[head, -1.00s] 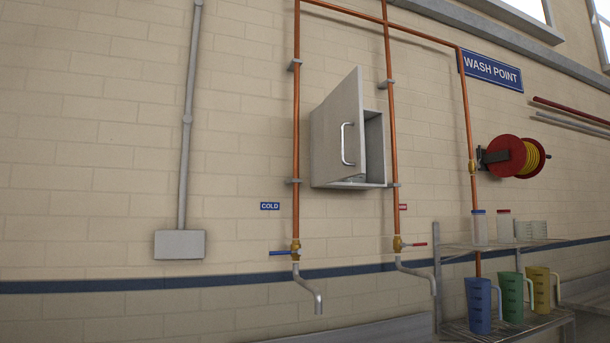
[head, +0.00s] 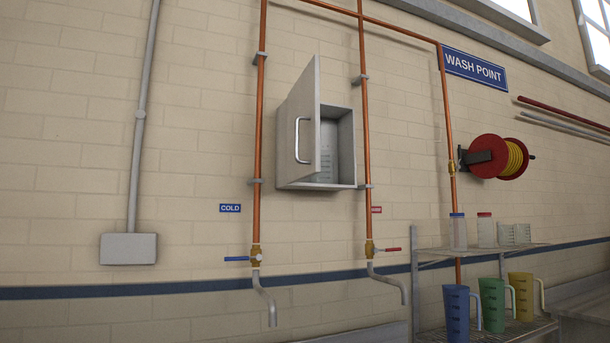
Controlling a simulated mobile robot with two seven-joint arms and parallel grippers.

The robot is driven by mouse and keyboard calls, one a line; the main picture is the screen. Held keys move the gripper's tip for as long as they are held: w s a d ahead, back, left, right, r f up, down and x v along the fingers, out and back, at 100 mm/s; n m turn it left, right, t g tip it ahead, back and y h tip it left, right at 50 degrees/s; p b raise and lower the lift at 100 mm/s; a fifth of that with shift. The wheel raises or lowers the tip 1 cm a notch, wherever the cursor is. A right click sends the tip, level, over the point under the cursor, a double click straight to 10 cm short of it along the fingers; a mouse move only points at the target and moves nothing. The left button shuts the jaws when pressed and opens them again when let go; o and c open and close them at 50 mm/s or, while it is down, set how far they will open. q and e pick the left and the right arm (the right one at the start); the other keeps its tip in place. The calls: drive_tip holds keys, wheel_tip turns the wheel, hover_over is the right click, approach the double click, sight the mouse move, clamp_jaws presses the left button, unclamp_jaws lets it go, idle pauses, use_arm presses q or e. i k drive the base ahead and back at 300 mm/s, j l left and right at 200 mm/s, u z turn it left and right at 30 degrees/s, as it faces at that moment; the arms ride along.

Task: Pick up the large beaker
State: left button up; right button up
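A clear vessel with graduation marks (head: 328,148), which looks like a large beaker, stands inside the small grey wall cabinet (head: 346,120). The open cabinet door (head: 300,125) hides its left part. Two smaller clear graduated beakers, one on the left (head: 506,234) and one on the right (head: 523,233), stand on the upper wire shelf at the right. Neither of my grippers is in view.
Copper pipes (head: 260,130) run on both sides of the cabinet, with a blue-handled cold tap (head: 256,257) and a red-handled tap (head: 370,250) below. Blue (head: 456,312), green (head: 493,304) and yellow (head: 521,297) jugs stand on the lower shelf. A hose reel (head: 490,157) hangs at right.

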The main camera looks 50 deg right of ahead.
sight(327, 174)
drive_tip(key=k+l+u, duration=0.15)
drive_tip(key=l, duration=0.25)
drive_tip(key=l+u, duration=0.2)
drive_tip(key=l, duration=0.25)
drive_tip(key=k+l, duration=0.15)
drive_tip(key=l, duration=0.25)
drive_tip(key=k+l+u, duration=0.1)
drive_tip(key=l, duration=0.3)
